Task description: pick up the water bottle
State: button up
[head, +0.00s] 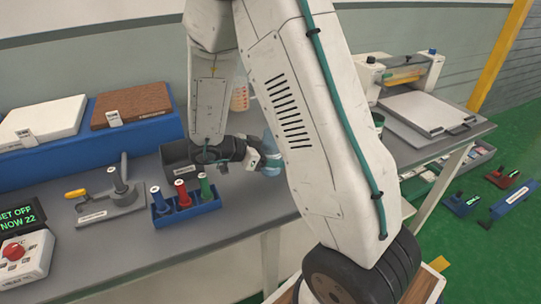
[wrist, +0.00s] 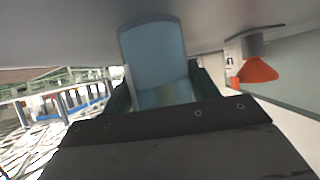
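The water bottle (wrist: 153,55) is a translucent blue cylinder. In the wrist view it lies between the two dark green fingers of my gripper (wrist: 163,92), close to both, with its far end near the grey surface. Its lower part in that view is hidden by the gripper's dark body. In the head view a piece of the blue bottle (head: 270,160) shows at the table's back, partly covered by my arm. My gripper (head: 252,157) is beside it, low over the table. Whether the fingers press on the bottle cannot be told.
The grey table (head: 215,235) holds a blue rack (head: 185,208) of colored-handled tools, a grey lever device (head: 108,197), a dark bin (head: 178,158) and a red-knobbed box (head: 22,255). A press-like machine (head: 405,75) stands on the right. An orange object (wrist: 258,72) is near the bottle.

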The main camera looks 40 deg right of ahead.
jog(key=c, duration=0.5)
jog(key=shift+o, duration=0.2)
jog(key=shift+r, duration=0.1)
